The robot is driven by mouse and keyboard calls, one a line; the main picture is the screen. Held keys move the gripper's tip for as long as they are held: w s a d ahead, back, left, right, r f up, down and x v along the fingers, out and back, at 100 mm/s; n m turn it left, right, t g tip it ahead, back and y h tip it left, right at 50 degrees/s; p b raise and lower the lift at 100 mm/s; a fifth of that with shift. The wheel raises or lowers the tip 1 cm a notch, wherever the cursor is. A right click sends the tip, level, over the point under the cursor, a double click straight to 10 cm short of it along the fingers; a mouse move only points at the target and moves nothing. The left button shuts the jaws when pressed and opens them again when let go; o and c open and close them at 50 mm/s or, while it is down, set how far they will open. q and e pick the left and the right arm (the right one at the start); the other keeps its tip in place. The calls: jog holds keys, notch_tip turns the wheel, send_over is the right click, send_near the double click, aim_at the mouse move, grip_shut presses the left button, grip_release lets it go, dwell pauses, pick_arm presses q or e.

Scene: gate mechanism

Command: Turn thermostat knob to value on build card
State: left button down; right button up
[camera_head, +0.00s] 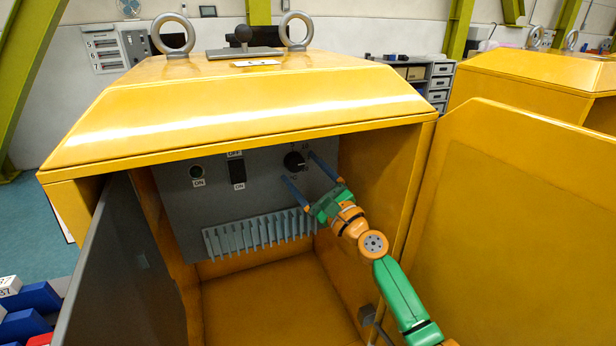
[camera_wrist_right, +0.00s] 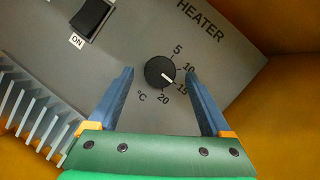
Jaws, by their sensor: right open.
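The black round thermostat knob (camera_head: 294,161) is on the grey panel inside the yellow housing. In the right wrist view the knob (camera_wrist_right: 157,68) has a white mark pointing to the lower right, close to the 15. The printed scale around it reads 5, 10, 15, 20 and °C, with HEATER above. My right gripper (camera_head: 298,168) is open, its blue fingers on either side of the knob; in the wrist view there are gaps between the fingers and the knob. A small white card (camera_head: 256,63) lies on the housing's top; its text is unreadable. My left gripper is out of view.
A finned grey heater (camera_head: 250,236) is below. The dark open door (camera_head: 125,270) stands at the left; yellow walls bound the right. Lifting rings (camera_head: 173,35) stand on top.

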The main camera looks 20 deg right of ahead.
jog(key=v, duration=0.6)
